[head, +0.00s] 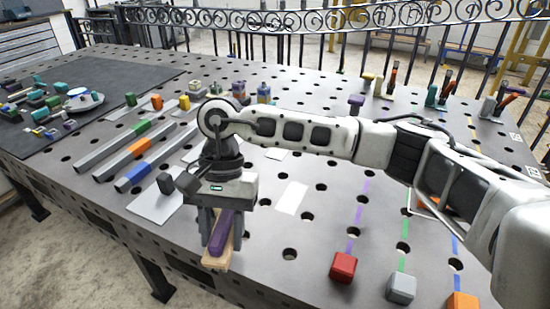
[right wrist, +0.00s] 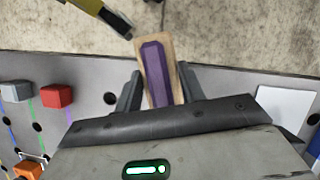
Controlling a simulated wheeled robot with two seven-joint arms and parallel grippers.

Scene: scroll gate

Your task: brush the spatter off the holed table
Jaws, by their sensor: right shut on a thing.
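The holed table (head: 325,228) is a grey steel top with rows of round holes. My right gripper (head: 220,228) is low at the table's front edge, pointing down, shut on a brush (head: 221,238) with a purple grip and a pale wooden body. In the right wrist view the brush (right wrist: 156,75) sits between the two dark fingers, with floor beyond it. No bristles show, and I cannot tell whether the brush touches the table. I cannot make out spatter clearly. My left gripper is in neither view.
Red (head: 343,267), grey (head: 401,287) and orange (head: 463,300) blocks stand at the front right, by coloured lines. Grey bars with coloured blocks (head: 133,173) lie left of my gripper. A dark mat (head: 130,75) holds small parts and a plate. A scrolled iron railing (head: 290,45) runs behind.

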